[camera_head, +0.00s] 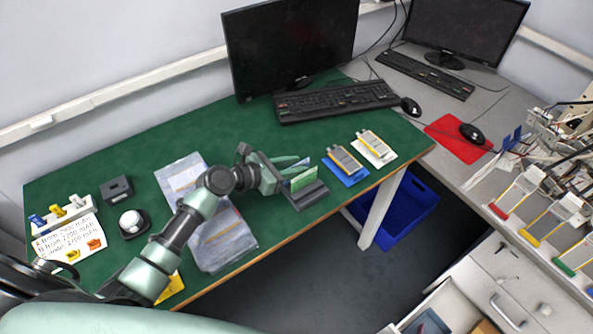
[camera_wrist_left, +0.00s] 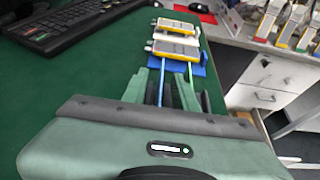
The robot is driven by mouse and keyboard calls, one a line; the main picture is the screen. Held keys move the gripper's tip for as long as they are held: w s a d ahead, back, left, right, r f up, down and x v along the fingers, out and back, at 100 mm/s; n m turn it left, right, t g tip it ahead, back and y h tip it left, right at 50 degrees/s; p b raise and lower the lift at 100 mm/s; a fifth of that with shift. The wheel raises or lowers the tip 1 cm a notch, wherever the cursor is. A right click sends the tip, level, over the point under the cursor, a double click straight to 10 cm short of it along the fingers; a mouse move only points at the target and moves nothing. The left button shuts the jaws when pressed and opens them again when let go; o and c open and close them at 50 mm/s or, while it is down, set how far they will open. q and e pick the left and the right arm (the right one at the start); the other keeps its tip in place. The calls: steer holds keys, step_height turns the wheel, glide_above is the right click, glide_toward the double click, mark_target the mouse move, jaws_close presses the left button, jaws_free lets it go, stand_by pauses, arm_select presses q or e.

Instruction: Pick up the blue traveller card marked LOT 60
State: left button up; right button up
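A dark grey card holder (camera_head: 310,196) stands near the green table's front edge. A green card (camera_head: 304,179) stands upright in it, with a blue card (camera_head: 304,162) behind, partly hidden by my gripper. In the left wrist view the blue card (camera_wrist_left: 161,82) and the green card (camera_wrist_left: 190,74) show as thin, nearly edge-on strips. No lot marking is readable. My left gripper (camera_head: 290,164) is at the holder, fingers apart, and the blue card's strip runs between them. I cannot tell whether a finger touches it. My right gripper is not in view.
Two pouch cells lie right of the holder, on a blue mat (camera_head: 353,180) and a white mat (camera_head: 388,159). A keyboard (camera_head: 335,101) and monitor (camera_head: 290,45) stand behind. Bagged sheets (camera_head: 225,243) lie left, under my arm. A blue bin (camera_head: 405,212) is on the floor.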

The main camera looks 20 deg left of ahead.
arm_select(q)
steer(key=shift+d, duration=0.1)
jaws_close()
